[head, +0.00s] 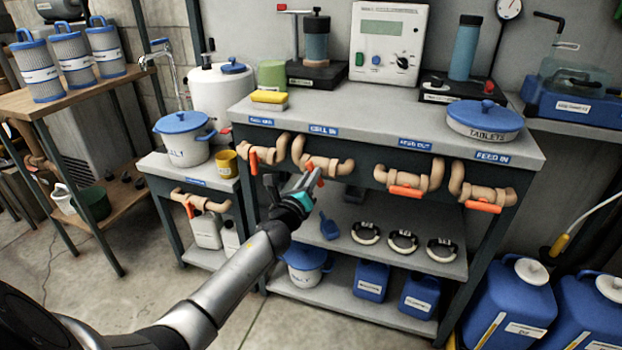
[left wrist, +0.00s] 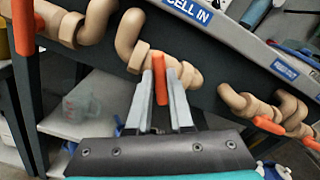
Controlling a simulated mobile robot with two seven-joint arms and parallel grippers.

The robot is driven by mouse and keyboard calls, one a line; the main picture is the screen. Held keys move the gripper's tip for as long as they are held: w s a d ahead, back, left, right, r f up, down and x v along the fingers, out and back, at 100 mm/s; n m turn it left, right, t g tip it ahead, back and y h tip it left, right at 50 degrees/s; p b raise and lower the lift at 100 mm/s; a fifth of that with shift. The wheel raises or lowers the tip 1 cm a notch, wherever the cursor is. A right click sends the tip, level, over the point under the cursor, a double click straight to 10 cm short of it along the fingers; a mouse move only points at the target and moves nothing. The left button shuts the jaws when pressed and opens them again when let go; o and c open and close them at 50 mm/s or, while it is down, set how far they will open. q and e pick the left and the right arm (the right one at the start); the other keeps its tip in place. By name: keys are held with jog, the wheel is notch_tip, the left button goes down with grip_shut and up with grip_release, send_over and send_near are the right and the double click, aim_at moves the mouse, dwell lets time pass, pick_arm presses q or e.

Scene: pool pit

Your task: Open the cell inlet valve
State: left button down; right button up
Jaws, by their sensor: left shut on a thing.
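The cell inlet valve is a tan pipe loop (head: 299,152) under the blue "CELL IN" label (head: 323,130) on the bench front. Its orange lever handle (left wrist: 160,80) sits between the fingers of my left gripper (left wrist: 161,100) in the left wrist view. My left gripper (head: 311,180) is shut on this handle, which sticks out from the pipe. In the head view the fingers partly hide the handle. The "CELL IN" label (left wrist: 188,12) is above the valve in the wrist view too. My right gripper is not in view.
Similar valves flank it: one to the left with its handle (head: 253,163) down, and two to the right with handles (head: 406,191) (head: 483,206) lying along their pipes. A scoop (head: 328,228) and several rings (head: 403,241) lie on the shelf below. Blue jugs (head: 512,300) stand at the right.

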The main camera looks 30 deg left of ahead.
pick_arm(q)
jog(key=n, duration=1.1)
jog(key=shift+a+f+n, duration=0.15)
jog(key=shift+f+n, duration=0.2)
jog(key=shift+n, duration=0.05)
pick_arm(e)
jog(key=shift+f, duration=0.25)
pick_arm(q)
jog(key=shift+p, duration=0.3)
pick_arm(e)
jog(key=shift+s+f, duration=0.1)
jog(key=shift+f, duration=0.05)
pick_arm(q)
jog(key=c, duration=0.8)
grip_release()
jog(key=p+v, duration=0.4)
jog(key=v, duration=1.1)
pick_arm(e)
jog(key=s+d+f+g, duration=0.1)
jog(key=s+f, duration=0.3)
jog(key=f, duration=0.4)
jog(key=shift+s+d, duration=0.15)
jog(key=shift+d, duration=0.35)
